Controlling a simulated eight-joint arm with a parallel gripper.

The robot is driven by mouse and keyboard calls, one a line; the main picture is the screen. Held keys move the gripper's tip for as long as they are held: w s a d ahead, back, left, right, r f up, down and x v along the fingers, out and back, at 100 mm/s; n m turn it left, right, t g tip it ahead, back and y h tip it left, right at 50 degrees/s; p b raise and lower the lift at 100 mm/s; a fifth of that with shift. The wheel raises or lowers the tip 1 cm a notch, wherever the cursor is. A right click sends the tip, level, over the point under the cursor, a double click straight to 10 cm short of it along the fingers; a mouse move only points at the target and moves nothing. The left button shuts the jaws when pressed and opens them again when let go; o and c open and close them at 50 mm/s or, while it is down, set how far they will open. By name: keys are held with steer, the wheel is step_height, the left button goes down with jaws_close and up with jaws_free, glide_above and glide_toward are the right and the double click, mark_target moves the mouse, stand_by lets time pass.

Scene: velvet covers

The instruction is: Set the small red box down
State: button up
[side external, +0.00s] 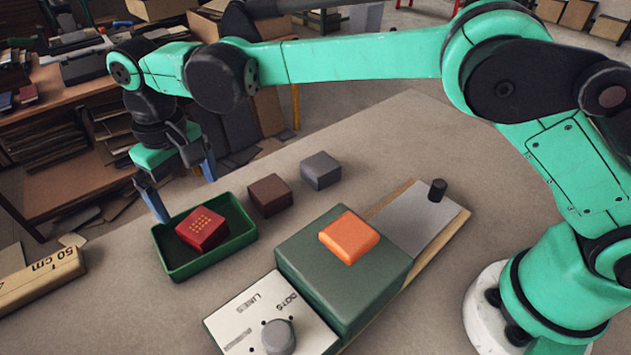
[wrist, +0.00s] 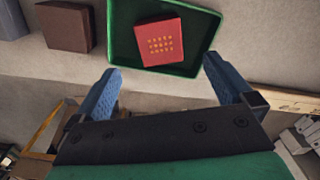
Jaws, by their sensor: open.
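The small red box (side external: 202,229) with a patch of yellow dots lies inside the green tray (side external: 251,236), turned at a slight angle. In the wrist view the red box (wrist: 160,43) lies in the tray (wrist: 208,28), beyond my fingertips. My gripper (side external: 187,196) is open and empty. Its blue fingers are spread above the tray's far side, apart from the box. In the wrist view the fingers of my gripper (wrist: 162,72) have nothing between them.
A brown box (side external: 270,194) and a grey box (side external: 320,170) stand right of the tray. A large green block (side external: 310,265) carries an orange box (side external: 349,237). A dial panel (side external: 250,325) is in front, and a 50 cm bar (side external: 40,280) lies at left.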

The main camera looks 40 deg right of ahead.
mark_target(201, 223)
steer(key=d+r+m+t, duration=0.1)
steer(key=d+r+t, duration=0.1)
steer(key=d+r, duration=0.7)
steer(key=s+d+f+m+t, duration=0.1)
steer(key=s+d+f+t, duration=0.1)
steer(key=s+d, duration=0.4)
steer(key=s+d+f+m+t, duration=0.2)
steer(key=s+d, duration=0.4)
steer(key=d, duration=0.4)
steer(key=shift+s+f+t, duration=0.2)
steer(key=shift+s+t, duration=0.05)
steer(key=shift+t, duration=0.35)
